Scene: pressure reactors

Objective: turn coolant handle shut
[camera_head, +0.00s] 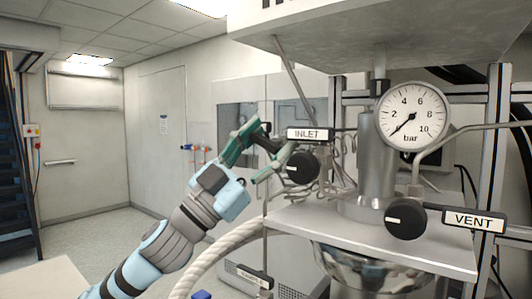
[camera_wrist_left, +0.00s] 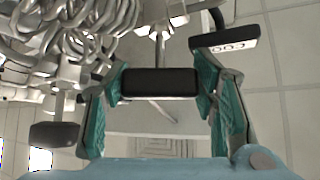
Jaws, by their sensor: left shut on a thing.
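A black bar-shaped handle (camera_wrist_left: 158,83) lies between the two green fingers of my left gripper (camera_wrist_left: 162,92) in the wrist view, with a finger at each end of it. I take it for the coolant handle; no readable label on it shows. In the head view my left gripper (camera_head: 261,145) is at the left side of the reactor, beside the INLET label (camera_head: 306,134), and the handle is mostly hidden between its fingers. My right gripper is not in view.
The black INLET knob (camera_head: 302,168) is close to the right of my left gripper. A pressure gauge (camera_head: 413,116) and the VENT knob (camera_head: 405,219) are farther right. Thin bent tubes crowd behind. A pale hose (camera_head: 215,252) runs below. The floor at left is free.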

